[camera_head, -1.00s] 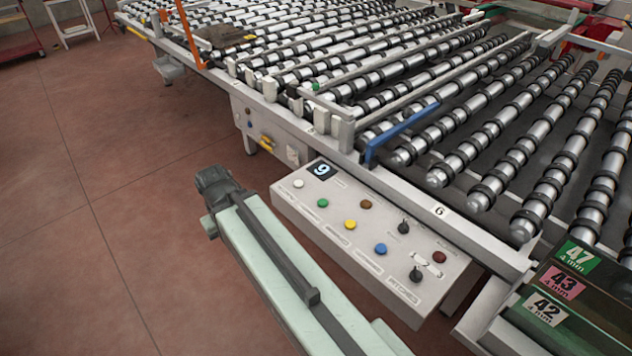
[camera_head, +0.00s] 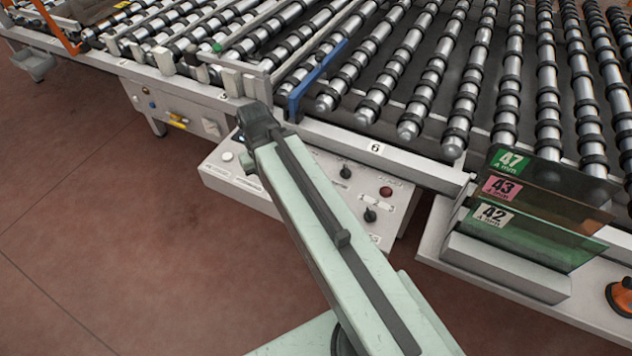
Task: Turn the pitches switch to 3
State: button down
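The white control panel (camera_head: 222,182) sits below the roller conveyor's front edge. Two black rotary knobs show on its right part: an upper one (camera_head: 345,172) and a lower one (camera_head: 370,215). Their labels and pointer settings are too small to read, so I cannot tell which is the pitches switch. A dark red button (camera_head: 386,191) and a white button (camera_head: 227,156) also show. My pale green arm crosses in front of the panel, hiding its middle, with the coloured buttons and the digit display. The arm's dark end joint is at the panel's upper left. My gripper's fingers are not visible.
The roller conveyor (camera_head: 330,140) with a blue lever (camera_head: 300,95) stands behind the panel. Glass sample plates marked 47, 43 and 42 (camera_head: 497,214) stand to the right, near an orange part (camera_head: 620,298). Red floor (camera_head: 110,260) is clear to the left.

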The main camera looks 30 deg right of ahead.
aim_at(370, 216)
jog(key=k, duration=0.5)
jog(key=z, duration=0.35)
jog(key=i, duration=0.5)
jog(key=u, duration=0.8)
jog(key=k, duration=1.1)
jog(key=z, duration=0.85)
jog(key=i, duration=1)
jog(key=u, duration=0.05)
